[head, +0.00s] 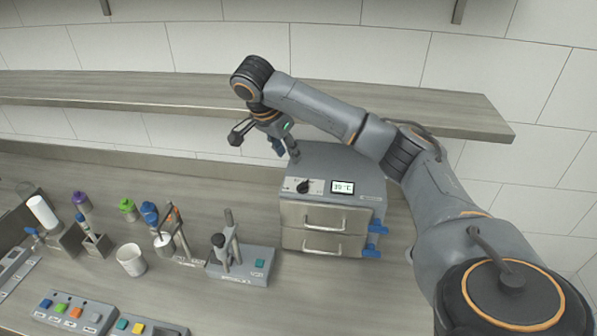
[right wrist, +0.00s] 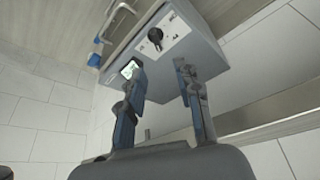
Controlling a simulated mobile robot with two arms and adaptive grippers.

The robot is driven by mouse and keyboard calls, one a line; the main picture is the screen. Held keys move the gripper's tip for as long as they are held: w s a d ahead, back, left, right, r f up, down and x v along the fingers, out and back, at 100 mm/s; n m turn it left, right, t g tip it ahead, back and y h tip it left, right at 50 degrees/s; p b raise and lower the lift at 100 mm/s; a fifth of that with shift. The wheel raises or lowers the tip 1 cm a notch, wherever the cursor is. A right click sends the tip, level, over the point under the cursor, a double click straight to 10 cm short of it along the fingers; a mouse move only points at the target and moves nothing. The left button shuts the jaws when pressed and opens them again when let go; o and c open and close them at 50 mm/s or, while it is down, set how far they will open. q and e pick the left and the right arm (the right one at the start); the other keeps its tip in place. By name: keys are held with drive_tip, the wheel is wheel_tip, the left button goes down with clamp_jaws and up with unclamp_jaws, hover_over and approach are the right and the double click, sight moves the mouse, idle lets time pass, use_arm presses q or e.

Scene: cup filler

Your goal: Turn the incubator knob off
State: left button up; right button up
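The incubator (head: 330,165) is a grey box with two front drawers, standing on the bench right of centre in the head view. Its black knob (head: 303,186) sits on a white dial on the sloped panel, left of a lit display (head: 343,187) that seems to read 39 °C. In the right wrist view the knob (right wrist: 155,36) shows beyond the fingertips, with the display (right wrist: 130,69) partly behind one finger. My right gripper (head: 259,144) is open and empty, above and behind the incubator's left side, apart from the knob. My left gripper is out of view.
A wooden shelf (head: 440,112) runs along the wall behind my right arm. Left of the incubator stand a grey press-like device (head: 240,262), a white cup (head: 131,260) and several coloured bottles. Button panels (head: 75,312) lie at the front left.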

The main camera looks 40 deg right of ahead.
hover_over(301, 183)
drive_tip(key=a, duration=0.2)
wheel_tip(301, 183, down, 8)
drive_tip(key=r, duration=0.1)
drive_tip(key=x, duration=0.2)
drive_tip(key=p+x, duration=0.1)
drive_tip(key=x, duration=0.1)
drive_tip(key=shift+s+a+f, duration=0.1)
drive_tip(key=shift+s+f, duration=0.1)
drive_tip(key=shift+s, duration=0.05)
drive_tip(key=shift+f, duration=0.55)
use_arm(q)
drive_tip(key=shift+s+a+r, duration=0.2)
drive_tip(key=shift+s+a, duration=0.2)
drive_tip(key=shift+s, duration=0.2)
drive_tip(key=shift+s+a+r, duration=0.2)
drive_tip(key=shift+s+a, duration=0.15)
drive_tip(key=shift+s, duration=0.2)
use_arm(e)
clamp_jaws()
